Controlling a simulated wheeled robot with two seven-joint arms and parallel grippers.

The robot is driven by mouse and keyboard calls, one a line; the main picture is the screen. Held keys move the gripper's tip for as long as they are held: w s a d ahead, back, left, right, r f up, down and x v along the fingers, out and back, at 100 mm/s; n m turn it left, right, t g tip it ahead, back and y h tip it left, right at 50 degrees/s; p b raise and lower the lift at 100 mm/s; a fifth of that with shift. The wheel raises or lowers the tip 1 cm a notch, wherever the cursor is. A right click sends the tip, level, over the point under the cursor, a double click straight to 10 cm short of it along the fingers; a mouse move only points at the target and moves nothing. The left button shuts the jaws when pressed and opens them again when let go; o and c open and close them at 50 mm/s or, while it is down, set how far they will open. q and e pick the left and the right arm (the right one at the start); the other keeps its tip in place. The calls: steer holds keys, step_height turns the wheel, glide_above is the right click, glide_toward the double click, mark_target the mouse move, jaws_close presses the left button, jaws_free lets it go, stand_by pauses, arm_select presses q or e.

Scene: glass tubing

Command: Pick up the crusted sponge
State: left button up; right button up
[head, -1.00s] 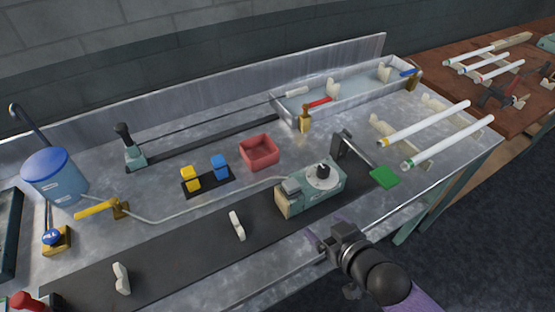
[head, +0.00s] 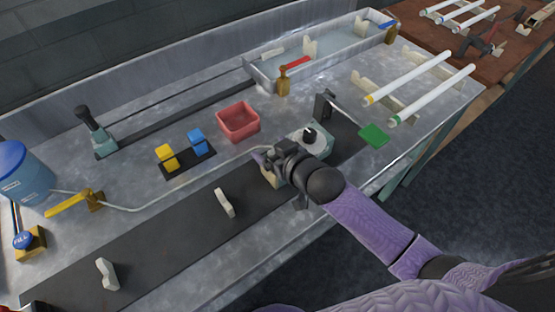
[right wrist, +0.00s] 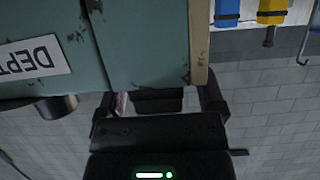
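Two small blocks that may be sponges, one yellow (head: 167,157) and one blue (head: 198,141), stand on a dark pad left of the red bin. I cannot tell whether either is crusted. In the right wrist view, blue (right wrist: 227,10) and yellow (right wrist: 272,8) shapes show at the top right. My right gripper (head: 260,157) is over the teal machine, right of the blocks and apart from them. In the right wrist view its fingers (right wrist: 158,102) are spread, with nothing seen held. My left gripper is not in view.
The teal machine (head: 309,138) is partly hidden by my right arm; its labelled side (right wrist: 140,45) fills much of the wrist view. A red bin (head: 238,122), a hose, a blue bucket (head: 22,172) and a green paddle (head: 374,135) are around. A metal trough (head: 330,62) lies behind.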

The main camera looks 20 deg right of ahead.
steer(key=c, duration=0.7)
jaws_close()
